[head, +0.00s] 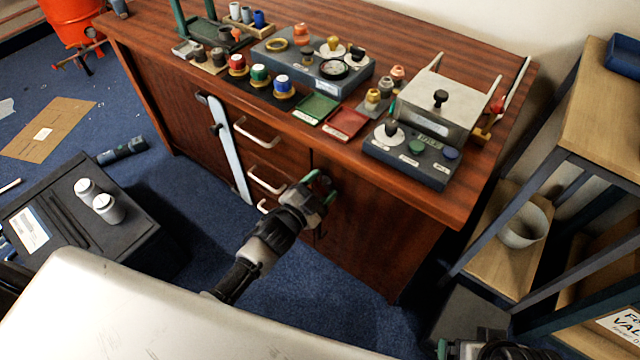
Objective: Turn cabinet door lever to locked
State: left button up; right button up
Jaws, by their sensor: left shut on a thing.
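The wooden cabinet (385,215) stands under the bench top, with its right-hand door facing me. My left gripper (322,190) is at the upper left edge of that door, shut on the door lever. The lever is mostly hidden behind the fingers; a little red and green shows there, and I cannot tell its angle. My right gripper (480,349) shows only in part at the bottom edge, away from the cabinet, and its fingers cannot be made out.
Drawers with silver handles (257,133) and a pale vertical bar (230,150) are left of the door. The bench top (440,200) holds control boxes and small parts. A shelf rack (590,130) stands at right. A black case (130,225) with two white jars is at left.

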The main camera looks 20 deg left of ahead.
pick_arm(q)
jog(key=m, duration=0.3)
jog(key=shift+f+m, duration=0.1)
jog(key=shift+m, duration=1.2)
jog(key=shift+d+f+m+b, duration=0.1)
jog(key=shift+m+b, duration=0.55)
jog(key=shift+m, duration=1.55)
pick_arm(e)
jog(key=shift+f, duration=0.65)
pick_arm(q)
jog(key=o, duration=0.9)
jog(key=p+v, duration=0.1)
jog(key=v, duration=1)
pick_arm(e)
jog(key=shift+r, duration=0.55)
